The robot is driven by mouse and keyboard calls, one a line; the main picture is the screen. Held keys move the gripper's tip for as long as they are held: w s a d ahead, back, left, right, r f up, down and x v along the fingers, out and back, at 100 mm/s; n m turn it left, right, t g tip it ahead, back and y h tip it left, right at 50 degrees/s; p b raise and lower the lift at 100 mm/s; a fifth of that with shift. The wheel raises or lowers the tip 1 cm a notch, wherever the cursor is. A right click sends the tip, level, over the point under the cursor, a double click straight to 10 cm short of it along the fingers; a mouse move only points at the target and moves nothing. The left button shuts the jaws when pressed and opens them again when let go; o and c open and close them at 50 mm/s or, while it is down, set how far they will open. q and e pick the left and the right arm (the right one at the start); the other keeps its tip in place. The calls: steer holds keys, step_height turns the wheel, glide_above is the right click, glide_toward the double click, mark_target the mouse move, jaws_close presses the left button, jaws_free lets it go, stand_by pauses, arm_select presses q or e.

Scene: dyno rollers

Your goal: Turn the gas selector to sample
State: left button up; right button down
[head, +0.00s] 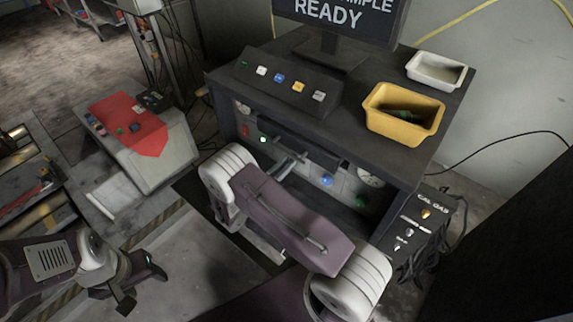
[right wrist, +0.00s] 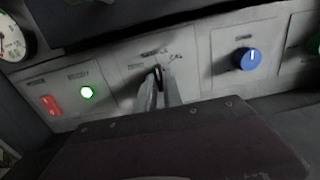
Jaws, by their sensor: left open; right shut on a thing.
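In the head view my right gripper (head: 288,166) reaches into the bench front, and my arm hides much of the panel and the selector. My left gripper (head: 143,286) is open and empty at the lower left, over the floor and away from the bench.
A blue knob (right wrist: 247,59) is right of the selector; a lit green lamp (right wrist: 87,92) and red switch (right wrist: 50,105) are left. On the bench stand a button box (head: 287,84), a yellow bin (head: 403,118), a white tray (head: 436,70) and a monitor (head: 340,22) showing "READY".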

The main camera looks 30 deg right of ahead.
steer(key=c, duration=1.5)
jaws_free()
steer(key=shift+a, duration=0.1)
steer(key=b+v, duration=0.1)
steer(key=v, duration=0.7)
steer(key=shift+s+a+b, duration=0.15)
steer(key=shift+a+b, duration=0.1)
steer(key=shift+b, duration=0.15)
steer(key=shift+s+a, duration=0.15)
steer(key=shift+a, duration=0.1)
